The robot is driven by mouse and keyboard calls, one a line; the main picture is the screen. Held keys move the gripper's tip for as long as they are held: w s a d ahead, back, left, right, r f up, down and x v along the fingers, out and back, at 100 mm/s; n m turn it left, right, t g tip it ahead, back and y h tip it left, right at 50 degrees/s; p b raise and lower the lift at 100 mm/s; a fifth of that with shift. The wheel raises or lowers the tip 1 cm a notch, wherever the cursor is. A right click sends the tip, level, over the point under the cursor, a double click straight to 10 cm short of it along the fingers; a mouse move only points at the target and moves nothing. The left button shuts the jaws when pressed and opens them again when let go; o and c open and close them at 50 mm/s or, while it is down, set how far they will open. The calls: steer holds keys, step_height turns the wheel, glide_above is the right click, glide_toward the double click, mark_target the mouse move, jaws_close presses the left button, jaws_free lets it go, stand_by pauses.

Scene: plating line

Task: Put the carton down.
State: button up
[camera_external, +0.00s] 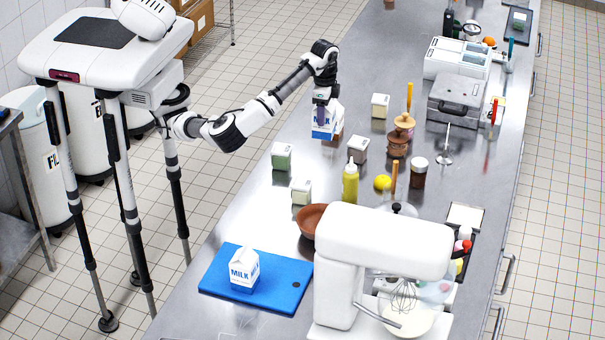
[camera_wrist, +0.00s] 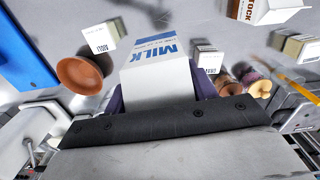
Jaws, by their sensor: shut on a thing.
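My gripper (camera_external: 322,98) is shut on a white and blue milk carton (camera_external: 325,122). The carton hangs below the fingers over the left part of the steel counter, and its gap to the surface is hard to judge. In the wrist view, the held carton (camera_wrist: 157,78) sits between the purple finger pads, with its MILK print showing. A second milk carton (camera_external: 243,269) stands upright on the blue cutting board (camera_external: 215,275), nearer the camera. A carton marked with letters ending in OCK (camera_wrist: 262,10) shows at the top right of the wrist view.
Small labelled tubs (camera_external: 281,156) stand around the counter's middle. A brown bowl (camera_external: 311,219), yellow bottle (camera_external: 350,183), lemon (camera_external: 382,182) and white stand mixer (camera_external: 380,240) are nearer the camera. Steel counter (camera_external: 250,205) lies bare left of the tubs.

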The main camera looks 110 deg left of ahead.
step_height(320, 180, up, 4)
steer(key=shift+r, duration=0.1)
steer(key=shift+d, duration=0.1)
steer(key=w+d+r+m+p, duration=0.15)
steer(key=d+m, duration=0.35)
steer(key=d, duration=0.7)
steer(key=w+d+m, duration=0.2)
steer(key=d+m, duration=0.3)
steer(key=d, duration=0.6)
steer(key=s+d+m+p, duration=0.1)
steer(key=s+d+m, duration=0.25)
steer(key=d, duration=0.75)
steer(key=s+d+m, duration=0.3)
steer(key=d+m, duration=0.2)
steer(key=d, duration=0.5)
steer(key=shift+m, duration=0.25)
steer(key=shift+s+d+f+p, duration=0.1)
steer(key=shift+d+f+p, duration=0.15)
steer(key=shift+f, duration=3.05)
steer(key=shift+s+d+f+p, duration=0.1)
steer(key=shift+s+f+p, duration=0.1)
steer(key=shift+f, duration=3.05)
steer(key=shift+s+d+f+p, duration=0.1)
steer(key=shift+d+f+p, duration=0.15)
steer(key=shift+f, duration=3.05)
steer(key=o, duration=1.4)
steer(key=shift+f, duration=0.15)
steer(key=shift+c, duration=0.2)
